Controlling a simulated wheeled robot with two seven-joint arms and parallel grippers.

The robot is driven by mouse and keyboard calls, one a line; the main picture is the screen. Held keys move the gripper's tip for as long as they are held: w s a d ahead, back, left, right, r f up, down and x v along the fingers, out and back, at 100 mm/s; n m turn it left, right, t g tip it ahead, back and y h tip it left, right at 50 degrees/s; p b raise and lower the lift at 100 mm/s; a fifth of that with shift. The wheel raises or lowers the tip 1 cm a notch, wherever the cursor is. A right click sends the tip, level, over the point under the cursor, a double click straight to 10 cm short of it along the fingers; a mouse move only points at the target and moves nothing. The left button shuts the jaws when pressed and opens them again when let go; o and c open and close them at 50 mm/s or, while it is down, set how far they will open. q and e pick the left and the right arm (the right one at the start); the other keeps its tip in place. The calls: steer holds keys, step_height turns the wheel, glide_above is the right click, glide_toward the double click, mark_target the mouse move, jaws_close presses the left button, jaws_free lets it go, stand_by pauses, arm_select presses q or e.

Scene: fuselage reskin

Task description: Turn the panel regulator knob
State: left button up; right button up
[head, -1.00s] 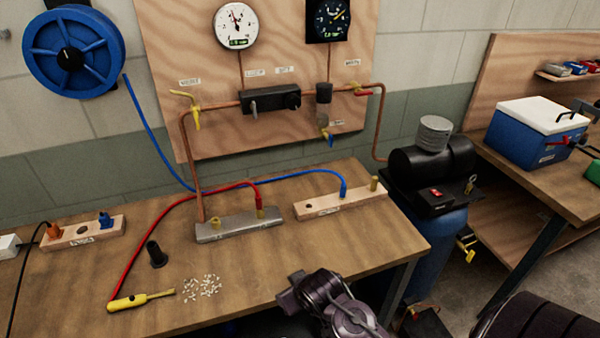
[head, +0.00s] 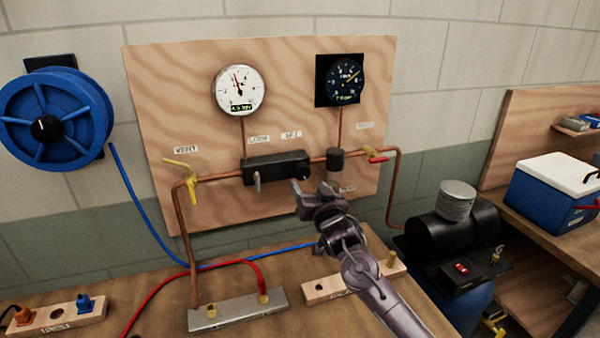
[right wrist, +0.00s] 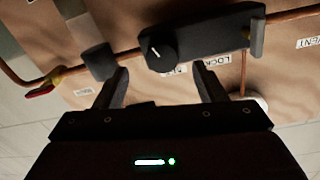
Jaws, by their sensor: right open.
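The regulator knob (head: 303,174) is a round black dial at the right end of the black block (head: 270,168) on the plywood panel. In the right wrist view the knob (right wrist: 161,54) shows a white pointer line and faces me, picture inverted. My right gripper (head: 311,187) is just below and in front of the knob, partly covering that area. In the right wrist view its two fingers (right wrist: 164,80) are apart and empty. The knob lies beyond the fingertips, roughly centred between them; contact is not visible. My left gripper is not in view.
A grey lever (head: 257,182) hangs at the block's left end. A yellow valve (head: 182,170), white gauge (head: 239,91) and dark gauge (head: 340,81) share the panel.

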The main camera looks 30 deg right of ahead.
mark_target(303, 174)
steer(key=w, duration=0.1)
steer(key=w+r+p, duration=0.1)
steer(key=w+p, duration=0.1)
steer(key=shift+d+r, duration=0.2)
steer(key=shift+d, duration=0.1)
steer(key=shift+w+d+f, duration=0.2)
steer(key=shift+w, duration=0.4)
steer(key=shift+w+d+f, duration=0.15)
steer(key=shift+w+d, duration=0.05)
steer(key=shift+w, duration=0.4)
steer(key=shift+w+d+f+p, duration=0.1)
steer(key=shift+w+p, duration=0.2)
steer(key=c, duration=1)
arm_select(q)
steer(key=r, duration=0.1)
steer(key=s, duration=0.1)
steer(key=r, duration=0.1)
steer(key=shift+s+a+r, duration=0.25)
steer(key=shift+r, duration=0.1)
arm_select(e)
steer(key=shift+o, duration=0.2)
